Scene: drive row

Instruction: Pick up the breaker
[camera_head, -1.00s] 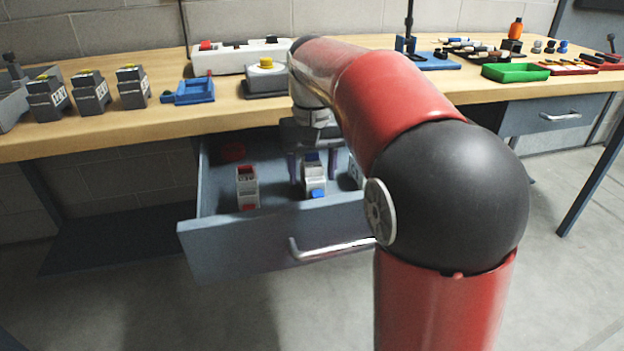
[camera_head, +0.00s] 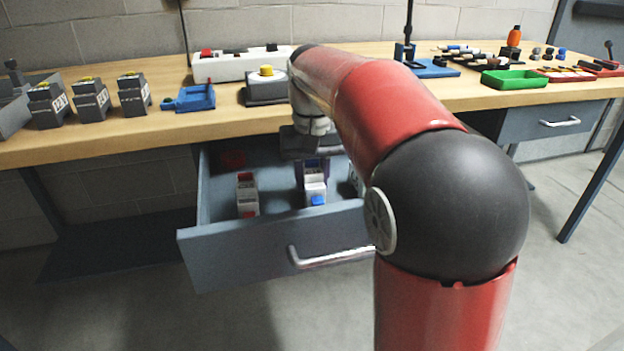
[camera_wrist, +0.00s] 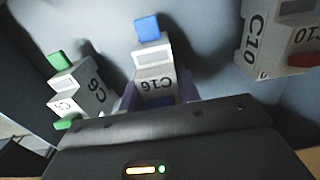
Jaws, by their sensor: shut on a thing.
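The breaker is a pale grey block marked C16 with blue ends, and my gripper (camera_wrist: 160,98) is shut on it, with purple fingers on both sides. In the wrist view the C16 breaker (camera_wrist: 154,70) shows between the fingers, its blue tip pointing away. In the head view the C16 breaker (camera_head: 315,186) is in the open drawer (camera_head: 275,240), upright below my gripper (camera_head: 312,172). I cannot tell whether it touches the drawer floor. A breaker with green ends (camera_wrist: 82,88) and a C10 breaker (camera_wrist: 262,42) with a red part stand on either side.
A red-ended breaker (camera_head: 247,195) stands left in the drawer. The drawer's front wall and side walls surround the gripper.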

